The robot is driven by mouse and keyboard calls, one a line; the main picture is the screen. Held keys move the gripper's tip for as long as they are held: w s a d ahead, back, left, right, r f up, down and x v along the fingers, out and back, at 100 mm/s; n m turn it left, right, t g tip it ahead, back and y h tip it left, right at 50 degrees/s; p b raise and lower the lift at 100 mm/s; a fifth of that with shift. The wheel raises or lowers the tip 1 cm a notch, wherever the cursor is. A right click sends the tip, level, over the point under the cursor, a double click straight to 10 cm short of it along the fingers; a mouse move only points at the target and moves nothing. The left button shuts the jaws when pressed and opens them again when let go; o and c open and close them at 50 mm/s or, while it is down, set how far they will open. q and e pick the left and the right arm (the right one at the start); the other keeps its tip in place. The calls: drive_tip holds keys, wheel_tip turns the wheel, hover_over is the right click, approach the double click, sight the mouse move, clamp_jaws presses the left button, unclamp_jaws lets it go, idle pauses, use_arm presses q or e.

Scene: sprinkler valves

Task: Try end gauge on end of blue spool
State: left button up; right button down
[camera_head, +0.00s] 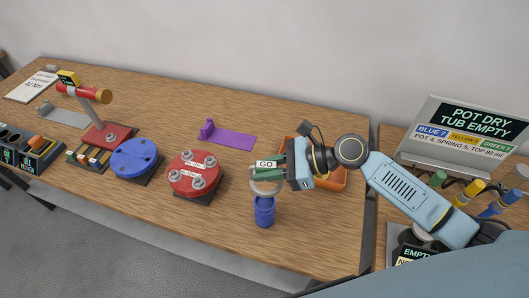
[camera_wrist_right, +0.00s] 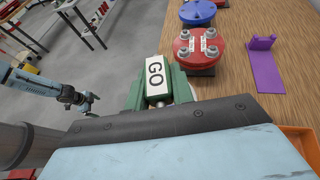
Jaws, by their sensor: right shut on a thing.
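My right gripper (camera_head: 284,170) is shut on the end gauge, a green piece with a white GO label (camera_head: 266,164) and a pale grey ring (camera_head: 264,188) below. The GO label also shows in the right wrist view (camera_wrist_right: 155,79). The blue spool (camera_head: 264,212) stands upright on the table near its front edge, directly below the ring in the head view. I cannot tell whether ring and spool touch. In the right wrist view the spool is hidden. My left gripper (camera_wrist_right: 88,103) seems to show small at the left of that view, away from the table; its jaws are unclear.
A red disc (camera_head: 195,173) with bolts and a blue disc (camera_head: 136,157) stand to the left. A purple bracket (camera_head: 228,137) lies behind. An orange tray (camera_head: 335,178) is partly hidden behind my right gripper. A sign (camera_head: 470,128) stands on the right-hand table.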

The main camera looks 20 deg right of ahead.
sight(265, 201)
drive_tip(key=shift+a+r, duration=0.15)
drive_tip(key=shift+a, duration=0.1)
drive_tip(key=shift+f, duration=0.25)
use_arm(q)
drive_tip(key=shift+s+f+b, duration=0.15)
drive_tip(key=shift+f+b, duration=0.95)
drive_tip(key=shift+b, duration=0.2)
use_arm(e)
drive_tip(key=shift+f, duration=3.3)
use_arm(q)
drive_tip(key=shift+r, duration=0.2)
drive_tip(key=shift+r+p, duration=0.2)
drive_tip(key=shift+p, duration=0.15)
drive_tip(key=shift+r+p, duration=0.6)
drive_tip(key=shift+p, duration=0.05)
drive_tip(key=shift+f+b, duration=1.3)
drive_tip(key=shift+b, duration=0.05)
use_arm(e)
drive_tip(key=shift+f, duration=2.1)
